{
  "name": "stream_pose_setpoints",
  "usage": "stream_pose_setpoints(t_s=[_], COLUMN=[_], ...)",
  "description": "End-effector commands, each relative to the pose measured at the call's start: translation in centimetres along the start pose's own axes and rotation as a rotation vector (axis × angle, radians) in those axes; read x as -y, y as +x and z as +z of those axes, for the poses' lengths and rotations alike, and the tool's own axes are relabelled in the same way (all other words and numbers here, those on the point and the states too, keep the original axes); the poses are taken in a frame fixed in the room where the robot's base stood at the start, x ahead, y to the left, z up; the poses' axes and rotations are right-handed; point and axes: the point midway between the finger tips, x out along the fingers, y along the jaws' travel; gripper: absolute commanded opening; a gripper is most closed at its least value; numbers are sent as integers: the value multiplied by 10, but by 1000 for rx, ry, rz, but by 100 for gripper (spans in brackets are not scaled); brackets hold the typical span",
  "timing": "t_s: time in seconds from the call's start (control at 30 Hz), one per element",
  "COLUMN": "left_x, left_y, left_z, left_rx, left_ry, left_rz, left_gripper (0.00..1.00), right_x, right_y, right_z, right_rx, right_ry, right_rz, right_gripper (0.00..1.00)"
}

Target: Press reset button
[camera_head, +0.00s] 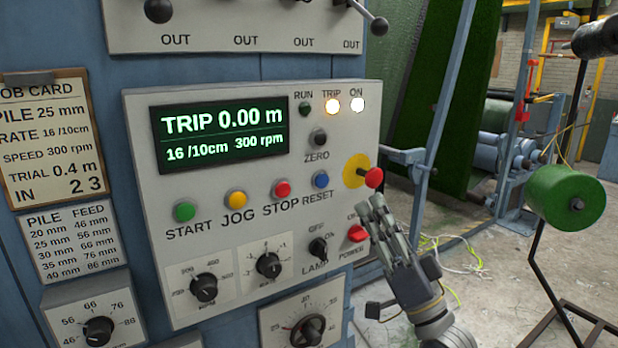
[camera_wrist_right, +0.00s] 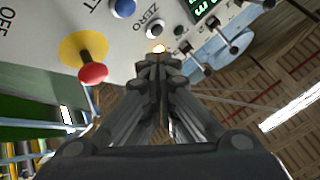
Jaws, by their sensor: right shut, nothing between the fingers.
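The blue RESET button (camera_head: 321,180) sits on the grey control panel (camera_head: 150,250), right of the red STOP button (camera_head: 282,189). It also shows at the top of the right wrist view (camera_wrist_right: 122,8). My right gripper (camera_head: 377,203) is shut and empty, in front of the panel's right edge, to the right of and below the RESET button in the head view. It lies just below the red mushroom button (camera_head: 374,177) on its yellow disc (camera_head: 355,169). The gripper also shows in the right wrist view (camera_wrist_right: 160,58). My left gripper is not in view.
The display (camera_head: 220,135) reads TRIP 0.00 m, with the TRIP lamp (camera_head: 332,106) and ON lamp (camera_head: 357,104) lit. A ZERO button (camera_head: 318,138), LAMP switch (camera_head: 318,247) and red POWER switch (camera_head: 357,233) are near. A green spool (camera_head: 565,197) stands right.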

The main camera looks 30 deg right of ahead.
Motion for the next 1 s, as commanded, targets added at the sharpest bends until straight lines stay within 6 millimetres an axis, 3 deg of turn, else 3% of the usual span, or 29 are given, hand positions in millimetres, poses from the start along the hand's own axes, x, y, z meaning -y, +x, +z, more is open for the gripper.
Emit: stream_pose_setpoints(t_s=[0.13,0.5,0.67,1.0], left_x=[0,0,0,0], left_y=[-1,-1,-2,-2], left_z=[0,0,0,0], left_rx=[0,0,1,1], left_ry=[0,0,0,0], left_rz=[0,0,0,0], left_gripper=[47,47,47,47], right_x=[14,15,11,-11], right_y=[4,5,11,45], right_z=[-9,-9,-5,18], right_rx=[-15,-17,-18,-18], right_ry=[13,15,16,15], right_rz=[-31,-34,-34,-34], right_gripper=[0,0,0,0])
